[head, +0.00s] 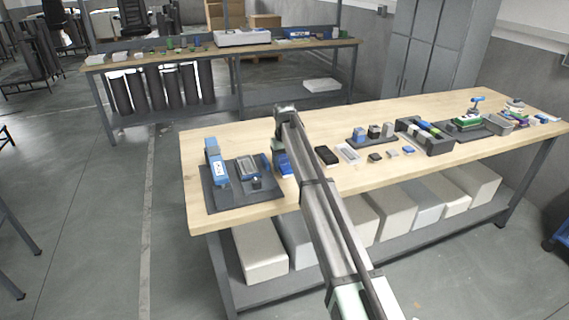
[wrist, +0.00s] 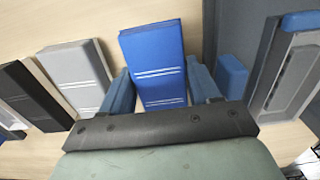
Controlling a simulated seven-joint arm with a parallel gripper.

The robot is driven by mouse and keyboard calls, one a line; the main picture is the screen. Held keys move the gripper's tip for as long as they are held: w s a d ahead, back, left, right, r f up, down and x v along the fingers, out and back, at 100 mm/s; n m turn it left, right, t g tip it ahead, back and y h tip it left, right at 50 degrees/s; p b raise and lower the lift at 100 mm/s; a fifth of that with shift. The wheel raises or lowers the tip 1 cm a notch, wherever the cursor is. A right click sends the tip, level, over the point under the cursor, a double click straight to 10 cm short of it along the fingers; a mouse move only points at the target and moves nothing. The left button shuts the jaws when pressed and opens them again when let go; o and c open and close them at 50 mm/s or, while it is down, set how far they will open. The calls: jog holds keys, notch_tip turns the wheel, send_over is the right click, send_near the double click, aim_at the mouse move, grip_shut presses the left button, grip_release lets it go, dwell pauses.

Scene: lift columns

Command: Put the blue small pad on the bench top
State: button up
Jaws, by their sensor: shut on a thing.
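The blue pad (wrist: 152,60), with white stripes on its face, stands between the two blue fingers of my gripper (wrist: 158,72) in the wrist view. My gripper is shut on it. In the head view my gripper (head: 281,148) is at the left part of the bench top (head: 225,140), and the blue pad (head: 284,166) shows low beneath it, partly hidden by my arm. I cannot tell whether the pad touches the wood.
A dark tray (head: 215,203) with a blue-and-white device is to the left. A black block (head: 327,155) and a grey-white block (head: 347,153) lie close on the right. Farther right are several small blocks and trays. Bare wood lies behind my gripper.

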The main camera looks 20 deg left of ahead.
aim_at(285, 162)
jog(key=shift+f, duration=0.1)
jog(key=o, duration=1.1)
notch_tip(285, 162, up, 12)
jog(key=shift+r, duration=0.2)
